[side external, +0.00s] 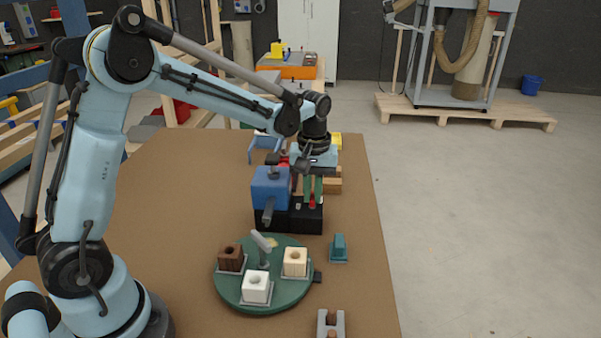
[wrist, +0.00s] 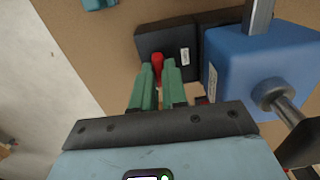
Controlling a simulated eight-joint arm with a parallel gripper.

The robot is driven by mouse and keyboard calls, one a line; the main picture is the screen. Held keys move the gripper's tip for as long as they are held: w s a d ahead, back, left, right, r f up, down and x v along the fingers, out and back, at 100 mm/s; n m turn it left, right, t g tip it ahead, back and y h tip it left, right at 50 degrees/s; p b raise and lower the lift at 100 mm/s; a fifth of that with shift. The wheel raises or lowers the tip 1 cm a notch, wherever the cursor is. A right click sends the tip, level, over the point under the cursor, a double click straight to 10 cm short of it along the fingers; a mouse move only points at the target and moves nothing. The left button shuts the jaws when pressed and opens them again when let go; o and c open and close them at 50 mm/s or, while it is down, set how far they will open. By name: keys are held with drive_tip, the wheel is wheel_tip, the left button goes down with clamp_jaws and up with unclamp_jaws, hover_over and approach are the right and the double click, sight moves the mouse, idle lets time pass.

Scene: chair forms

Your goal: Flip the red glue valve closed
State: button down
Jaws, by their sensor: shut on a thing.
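The red glue valve (wrist: 157,67) is a small red lever at the edge of a black base (wrist: 166,38) in the wrist view. The valve's lower part is hidden between the fingers.
A blue block (side external: 271,187) with a grey rod stands on the base, close beside my fingers. A green turntable (side external: 233,295) with brown, white and cream blocks is in front. A small teal piece (side external: 338,248) sits to its right. The table's right side is mostly clear.

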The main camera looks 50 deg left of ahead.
idle(0.3)
drive_tip(key=c, duration=1.2)
unclamp_jaws()
drive_tip(key=shift+o, duration=0.2)
wheel_tip(320, 180, up, 12)
drive_tip(key=m+t, duration=0.3)
drive_tip(key=m, duration=0.1)
approach(311, 198)
drive_tip(key=s+d+r, duration=0.1)
drive_tip(key=s+r, duration=0.3)
drive_tip(key=s+d+f+m+t, duration=0.1)
drive_tip(key=s+f+m+t, duration=0.3)
drive_tip(key=s, duration=0.3)
drive_tip(key=shift+d+f+m, duration=0.35)
drive_tip(key=shift+f+m, duration=0.05)
drive_tip(key=shift+f, duration=0.1)
